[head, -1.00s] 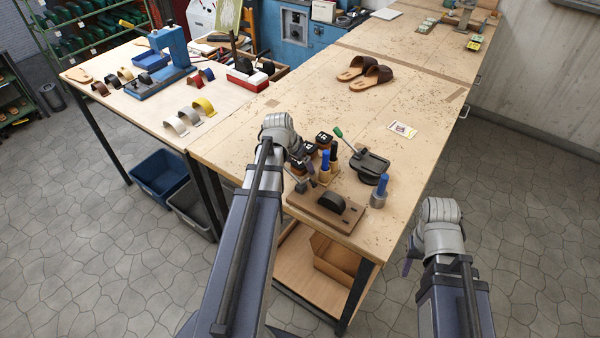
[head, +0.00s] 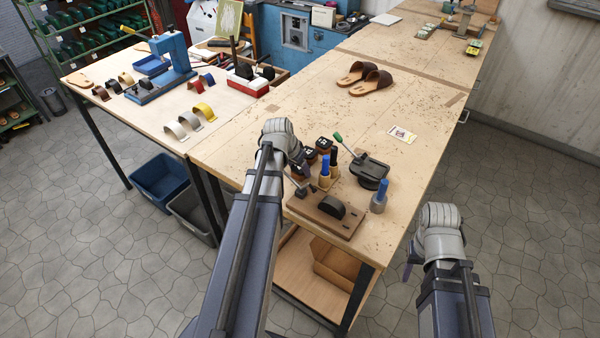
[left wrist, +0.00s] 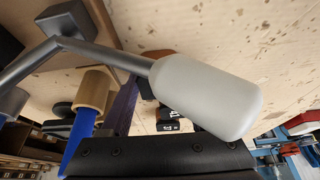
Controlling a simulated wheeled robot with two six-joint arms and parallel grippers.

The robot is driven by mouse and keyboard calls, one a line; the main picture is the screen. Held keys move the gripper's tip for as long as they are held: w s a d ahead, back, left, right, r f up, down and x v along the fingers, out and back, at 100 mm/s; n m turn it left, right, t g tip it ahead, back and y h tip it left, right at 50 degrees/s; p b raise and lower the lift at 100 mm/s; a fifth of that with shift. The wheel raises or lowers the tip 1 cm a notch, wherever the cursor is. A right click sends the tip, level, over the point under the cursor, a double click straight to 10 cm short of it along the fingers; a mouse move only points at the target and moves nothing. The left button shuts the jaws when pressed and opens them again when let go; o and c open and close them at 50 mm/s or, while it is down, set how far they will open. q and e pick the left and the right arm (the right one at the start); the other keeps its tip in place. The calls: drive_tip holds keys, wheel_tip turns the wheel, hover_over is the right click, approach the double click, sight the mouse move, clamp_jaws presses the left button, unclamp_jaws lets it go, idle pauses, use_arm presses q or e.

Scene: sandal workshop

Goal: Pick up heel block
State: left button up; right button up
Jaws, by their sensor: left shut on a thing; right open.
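A black round-topped block (head: 331,207), which looks like the heel block, sits on a brown wooden board (head: 318,216) at the bench's near end. My left gripper (head: 301,178) is just behind the board's left end, beside the block and not on it. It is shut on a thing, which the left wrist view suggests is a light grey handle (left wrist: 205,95). The handle is on a dark bent rod (left wrist: 105,55). The fingertips are mostly hidden. My right gripper (head: 407,268) is open and empty, off the bench's right side.
Brown sandals (head: 366,80) and a small card (head: 402,134) lie farther back.

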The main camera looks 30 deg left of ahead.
use_arm(q)
drive_tip(key=shift+r, duration=0.15)
wheel_tip(320, 180, up, 10)
drive_tip(key=p, duration=1)
wheel_tip(320, 180, up, 7)
drive_tip(key=p, duration=0.8)
wheel_tip(320, 180, down, 14)
drive_tip(key=b, duration=1.5)
drive_tip(key=shift+f, duration=0.25)
wheel_tip(320, 180, up, 8)
drive_tip(key=p, duration=0.8)
wheel_tip(320, 180, down, 7)
drive_tip(key=b, duration=0.7)
drive_tip(key=shift+w, duration=0.1)
wheel_tip(320, 180, down, 4)
drive_tip(key=b, duration=0.3)
drive_tip(key=shift+r+b, duration=0.25)
drive_tip(key=shift+b, duration=0.1)
